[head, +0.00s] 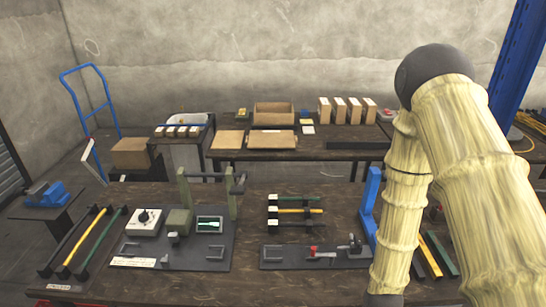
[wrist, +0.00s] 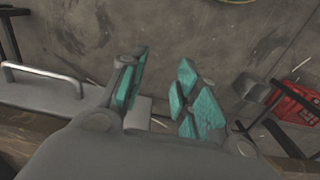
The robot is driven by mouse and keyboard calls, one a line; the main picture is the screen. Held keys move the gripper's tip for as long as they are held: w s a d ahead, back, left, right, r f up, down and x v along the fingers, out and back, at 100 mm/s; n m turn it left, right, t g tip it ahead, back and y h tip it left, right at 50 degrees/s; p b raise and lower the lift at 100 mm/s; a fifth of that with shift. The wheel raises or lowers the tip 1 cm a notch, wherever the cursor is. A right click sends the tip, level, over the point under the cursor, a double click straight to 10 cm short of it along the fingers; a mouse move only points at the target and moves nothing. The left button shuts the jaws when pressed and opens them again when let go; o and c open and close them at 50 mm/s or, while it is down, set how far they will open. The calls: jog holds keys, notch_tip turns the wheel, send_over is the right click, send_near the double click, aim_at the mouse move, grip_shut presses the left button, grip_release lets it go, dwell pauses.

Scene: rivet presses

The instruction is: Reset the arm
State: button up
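My gripper (wrist: 158,88) shows in the wrist view with its teal-padded fingers spread apart. Nothing is between the pads. In the head view my arm, in a ribbed tan cover with a dark elbow, rises at the right and reaches down past the table's front edge; the gripper itself is out of that picture. The wrist view shows the fingers over grey floor, beside a dark plate with a metal handle (wrist: 40,75).
The workbench (head: 200,290) carries a dark press plate (head: 190,262) with a dial box (head: 146,222), a second plate (head: 315,258) and colored rods (head: 300,211). A blue bracket (head: 369,205) stands close to my arm. A red crate (wrist: 297,103) is at right in the wrist view.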

jog(key=s+a+f+b, duration=0.1)
jog(key=s+f, duration=0.3)
jog(key=s, duration=0.4)
jog(key=s+a+f, duration=0.1)
jog(key=s+f, duration=0.4)
jog(key=s, duration=0.3)
jog(key=shift+a+f+b, duration=0.25)
jog(key=shift+a+b, duration=0.1)
